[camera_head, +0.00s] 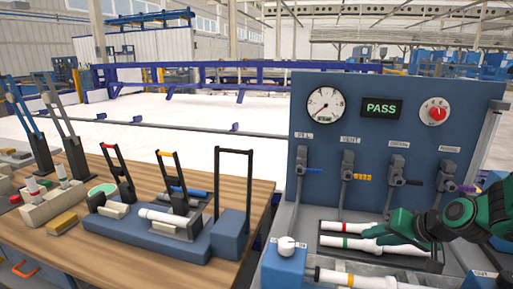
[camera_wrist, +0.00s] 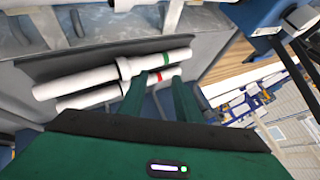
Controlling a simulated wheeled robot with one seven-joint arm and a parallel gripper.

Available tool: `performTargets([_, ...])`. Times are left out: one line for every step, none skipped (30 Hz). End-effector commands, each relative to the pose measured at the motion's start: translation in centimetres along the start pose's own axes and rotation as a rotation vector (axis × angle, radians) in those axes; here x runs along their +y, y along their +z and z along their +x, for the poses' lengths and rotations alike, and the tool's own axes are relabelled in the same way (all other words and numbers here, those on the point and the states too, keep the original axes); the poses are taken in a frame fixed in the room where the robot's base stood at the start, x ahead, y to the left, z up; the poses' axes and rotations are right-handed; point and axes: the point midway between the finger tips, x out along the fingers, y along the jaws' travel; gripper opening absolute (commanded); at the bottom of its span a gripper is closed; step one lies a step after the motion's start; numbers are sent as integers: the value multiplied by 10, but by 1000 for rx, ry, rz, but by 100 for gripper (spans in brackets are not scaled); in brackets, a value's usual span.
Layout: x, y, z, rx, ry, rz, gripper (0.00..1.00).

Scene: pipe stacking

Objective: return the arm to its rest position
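My green gripper (camera_head: 398,226) is at the right in the head view, over the right part of a dark tray (camera_head: 436,267) on the test bench. In the wrist view its two fingers (camera_wrist: 161,78) stand apart, with no pipe clearly held between them. A white pipe with a green band (camera_head: 362,241) and one with a red band (camera_head: 343,227) lie side by side in the tray. The wrist view shows the green-banded pipe (camera_wrist: 90,80) and red-banded pipe (camera_wrist: 90,99) near the fingertips, which partly cover the red-banded one. Whether they touch, I cannot tell.
A blue panel (camera_head: 400,100) with gauge, PASS display (camera_head: 381,108), red knob (camera_head: 437,113) and several valves stands behind the tray. Another white pipe (camera_head: 372,281) lies in front. At left, a wooden table (camera_head: 140,165) holds a clamp fixture with a white pipe (camera_head: 162,217).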

Motion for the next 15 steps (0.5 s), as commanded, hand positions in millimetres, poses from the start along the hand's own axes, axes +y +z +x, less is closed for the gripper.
performTargets([7, 11, -14, -47, 57, -33, 30])
performTargets([14, 19, -22, -79, 95, -44, 30])
performTargets([23, 29, -34, -120, 145, -54, 30])
performTargets([30, 36, -44, -150, 182, -58, 30])
performTargets([37, 43, -55, -178, 219, -58, 30])
performTargets([45, 53, -70, -216, 266, -55, 30])
performTargets([51, 60, -82, -243, 300, -49, 30])
performTargets([56, 67, -94, -270, 333, -40, 30])
performTargets([63, 77, -111, -303, 375, -24, 30])
performTargets([68, 85, -123, -328, 403, -9, 30])
performTargets([72, 92, -136, -352, 430, 9, 30])
performTargets([76, 102, -152, -380, 461, 33, 30])
performTargets([78, 109, -163, -400, 481, 52, 30])
performTargets([80, 115, -173, -418, 499, 72, 30])
performTargets([82, 124, -186, -440, 519, 97, 30])
